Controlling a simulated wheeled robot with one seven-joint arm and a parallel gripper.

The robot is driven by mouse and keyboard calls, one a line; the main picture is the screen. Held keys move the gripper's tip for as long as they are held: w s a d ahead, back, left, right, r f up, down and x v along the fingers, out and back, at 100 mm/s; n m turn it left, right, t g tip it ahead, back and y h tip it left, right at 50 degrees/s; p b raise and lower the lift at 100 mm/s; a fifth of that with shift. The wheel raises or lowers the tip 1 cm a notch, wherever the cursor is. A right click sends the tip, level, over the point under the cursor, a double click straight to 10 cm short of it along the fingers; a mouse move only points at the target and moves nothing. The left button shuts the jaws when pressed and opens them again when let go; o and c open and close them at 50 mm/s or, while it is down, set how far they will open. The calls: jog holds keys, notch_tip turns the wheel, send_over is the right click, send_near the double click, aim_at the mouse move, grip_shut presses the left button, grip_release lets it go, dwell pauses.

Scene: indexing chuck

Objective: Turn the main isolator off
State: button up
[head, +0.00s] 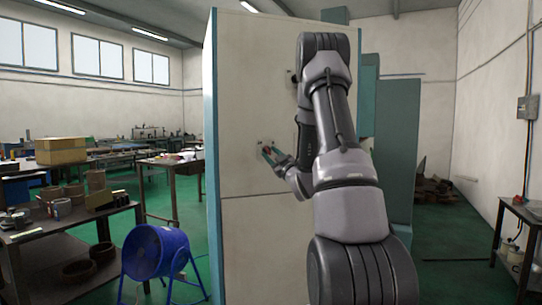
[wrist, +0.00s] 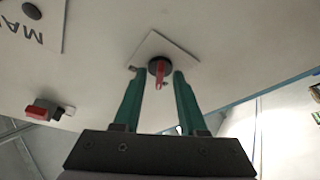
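A rotary switch with a red handle (wrist: 159,78) on a round black base sits on a pale square plate (wrist: 172,47) on the cabinet face. In the wrist view its handle runs up and down the picture. My gripper (wrist: 158,74) is open, its two green fingers on either side of the handle, with gaps visible. I cannot tell if the tips reach around it. A label with the letters "MA" (wrist: 30,30) is partly cut off at upper left. In the head view my gripper (head: 272,155) is at the cabinet front, hiding part of the switch area.
A second red-and-black control (wrist: 45,110) sticks out to the left in the wrist view. The tall cream cabinet (head: 240,80) fills the middle. A blue fan (head: 155,250) and a workbench (head: 70,232) stand left; a side table (head: 522,213) stands right.

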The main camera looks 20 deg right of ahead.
jog(key=v, duration=1)
jog(key=shift+s, duration=0.4)
jog(key=shift+f, duration=0.1)
